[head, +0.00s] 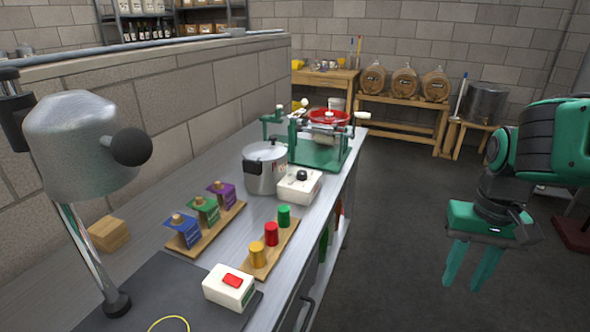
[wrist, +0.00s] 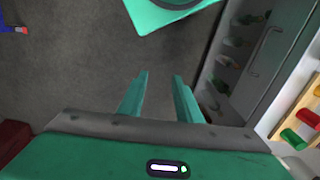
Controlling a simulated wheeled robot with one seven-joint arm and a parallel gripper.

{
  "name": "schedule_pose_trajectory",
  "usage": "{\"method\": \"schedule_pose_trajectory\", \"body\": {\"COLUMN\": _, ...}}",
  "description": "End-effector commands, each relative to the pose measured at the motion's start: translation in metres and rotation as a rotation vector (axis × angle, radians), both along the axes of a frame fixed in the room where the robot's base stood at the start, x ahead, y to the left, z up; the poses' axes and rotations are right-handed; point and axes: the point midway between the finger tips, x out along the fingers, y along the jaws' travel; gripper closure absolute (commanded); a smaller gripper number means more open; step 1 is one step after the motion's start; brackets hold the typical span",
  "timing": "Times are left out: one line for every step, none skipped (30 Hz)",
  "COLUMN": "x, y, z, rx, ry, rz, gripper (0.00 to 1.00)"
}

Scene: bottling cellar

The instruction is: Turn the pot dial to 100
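The pot (head: 265,168) is a silver lidded vessel on the metal bench in the head view. A white control box (head: 299,186) stands close at its right front, with a black dial (head: 302,175) on top. The dial's marks are too small to read. My gripper (head: 471,266) hangs over the floor to the right of the bench, well apart from the dial, with its fingers pointing down. It is open and empty; the wrist view shows a gap between the two green fingers (wrist: 160,92). The pot and dial are not in the wrist view.
On the bench (head: 215,255) stand a green press with a red bowl (head: 328,116), wooden racks with coloured pieces, a white box with a red switch (head: 231,287) and a metal lamp (head: 85,140). Barrels (head: 404,84) stand at the back.

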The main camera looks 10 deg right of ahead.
Motion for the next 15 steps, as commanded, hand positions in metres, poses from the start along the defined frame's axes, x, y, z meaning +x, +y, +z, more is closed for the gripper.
{"method": "schedule_pose_trajectory", "body": {"x": 0.0, "y": 0.0, "z": 0.0, "rx": 0.0, "ry": 0.0, "rz": 0.0, "gripper": 0.69}}
{"method": "schedule_pose_trajectory", "body": {"x": 0.0, "y": 0.0, "z": 0.0, "rx": 0.0, "ry": 0.0, "rz": 0.0, "gripper": 0.69}}
{"method": "schedule_pose_trajectory", "body": {"x": 0.0, "y": 0.0, "z": 0.0, "rx": 0.0, "ry": 0.0, "rz": 0.0, "gripper": 0.69}}
{"method": "schedule_pose_trajectory", "body": {"x": 0.0, "y": 0.0, "z": 0.0, "rx": 0.0, "ry": 0.0, "rz": 0.0, "gripper": 0.62}}
{"method": "schedule_pose_trajectory", "body": {"x": 0.001, "y": 0.0, "z": 0.0, "rx": 0.0, "ry": 0.0, "rz": 0.002, "gripper": 0.55}}
{"method": "schedule_pose_trajectory", "body": {"x": -0.007, "y": 0.0, "z": 0.006, "rx": 0.0, "ry": -0.013, "rz": 0.009, "gripper": 0.55}}
{"method": "schedule_pose_trajectory", "body": {"x": -0.006, "y": 0.0, "z": 0.008, "rx": -0.001, "ry": -0.018, "rz": 0.015, "gripper": 0.55}}
{"method": "schedule_pose_trajectory", "body": {"x": -0.002, "y": -0.001, "z": 0.01, "rx": -0.001, "ry": -0.023, "rz": 0.026, "gripper": 0.55}}
{"method": "schedule_pose_trajectory", "body": {"x": 0.008, "y": -0.001, "z": 0.014, "rx": 0.0, "ry": -0.029, "rz": 0.049, "gripper": 0.55}}
{"method": "schedule_pose_trajectory", "body": {"x": 0.017, "y": -0.001, "z": 0.017, "rx": 0.0, "ry": -0.035, "rz": 0.073, "gripper": 0.55}}
{"method": "schedule_pose_trajectory", "body": {"x": 0.029, "y": 0.004, "z": 0.021, "rx": 0.0, "ry": -0.041, "rz": 0.103, "gripper": 0.55}}
{"method": "schedule_pose_trajectory", "body": {"x": 0.047, "y": 0.006, "z": 0.028, "rx": 0.001, "ry": -0.053, "rz": 0.147, "gripper": 0.55}}
{"method": "schedule_pose_trajectory", "body": {"x": 0.061, "y": 0.007, "z": 0.033, "rx": 0.002, "ry": -0.063, "rz": 0.186, "gripper": 0.55}}
{"method": "schedule_pose_trajectory", "body": {"x": 0.078, "y": 0.008, "z": 0.038, "rx": 0.004, "ry": -0.075, "rz": 0.228, "gripper": 0.55}}
{"method": "schedule_pose_trajectory", "body": {"x": 0.101, "y": 0.01, "z": 0.045, "rx": 0.004, "ry": -0.092, "rz": 0.29, "gripper": 0.55}}
